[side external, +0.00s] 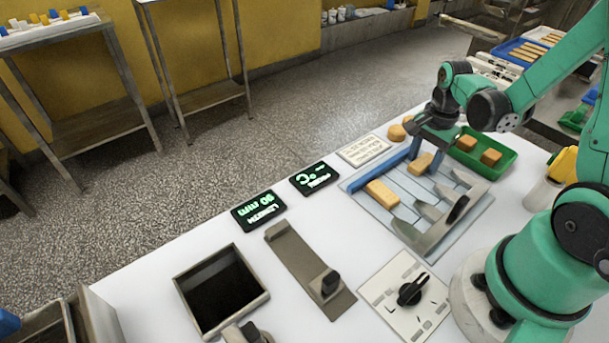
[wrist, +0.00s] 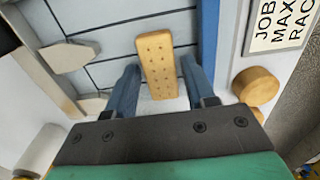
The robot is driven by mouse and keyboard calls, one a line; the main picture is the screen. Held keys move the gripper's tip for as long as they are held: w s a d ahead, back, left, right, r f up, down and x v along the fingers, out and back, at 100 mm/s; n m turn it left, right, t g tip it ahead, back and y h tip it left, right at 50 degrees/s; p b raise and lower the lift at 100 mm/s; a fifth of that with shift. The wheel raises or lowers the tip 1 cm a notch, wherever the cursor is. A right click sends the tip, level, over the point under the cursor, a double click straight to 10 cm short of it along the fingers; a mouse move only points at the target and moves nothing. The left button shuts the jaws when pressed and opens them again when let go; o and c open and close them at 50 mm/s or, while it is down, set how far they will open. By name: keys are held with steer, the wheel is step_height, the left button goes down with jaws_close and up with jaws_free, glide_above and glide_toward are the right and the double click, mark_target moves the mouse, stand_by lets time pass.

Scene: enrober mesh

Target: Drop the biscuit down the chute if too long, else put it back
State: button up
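A tan dotted biscuit (wrist: 158,62) lies on the grey slatted rack (wrist: 110,22), between the two blue fingers of my gripper (wrist: 165,82). Gaps show on both sides, so my gripper is open around it and does not touch it. In the side view my gripper (side external: 430,142) hangs low over the rack's far end, with one biscuit (side external: 419,164) just in front of it. A longer biscuit (side external: 382,194) lies nearer on the same rack. The dark square chute opening (side external: 220,288) is at the lower left of the white table.
A metal gauge plate (side external: 300,265) with a dark knob stands right of the chute. A display (side external: 258,211) reads length 90 mm. A second display (side external: 313,178), a sign (side external: 366,150) and a dial panel (side external: 405,297) are nearby. A green tray (side external: 510,165) holds biscuit pieces.

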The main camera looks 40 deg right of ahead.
mark_target(423, 161)
step_height(423, 161, up, 12)
steer(key=w+a+r+n+t, duration=0.1)
steer(key=a+n+t, duration=0.6)
steer(key=a+n, duration=0.7)
steer(key=w+n, duration=0.1)
steer(key=n, duration=0.3)
